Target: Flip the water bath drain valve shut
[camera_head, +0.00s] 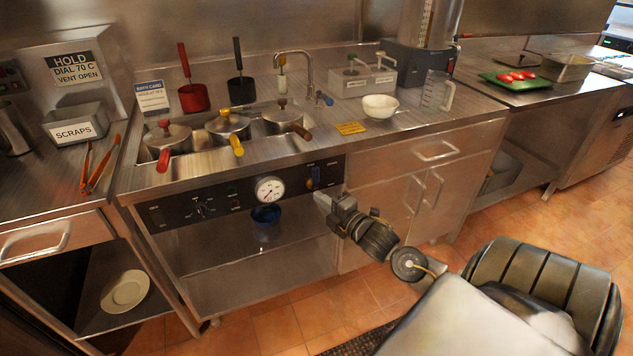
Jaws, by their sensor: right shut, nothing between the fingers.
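The water bath (195,162) is a steel basin sunk in the counter, with several lidded pots in it. Its dark front panel (225,200) carries a round dial gauge (270,189) and small knobs. My right gripper (321,199) is shut and empty, just below and right of this lever. I cannot tell whether it touches the lever. My left gripper is not in view.
Drawer and door handles (436,151) stick out to the right of my gripper. Red tongs (100,168) lie on the left counter. The floor in front is mostly clear.

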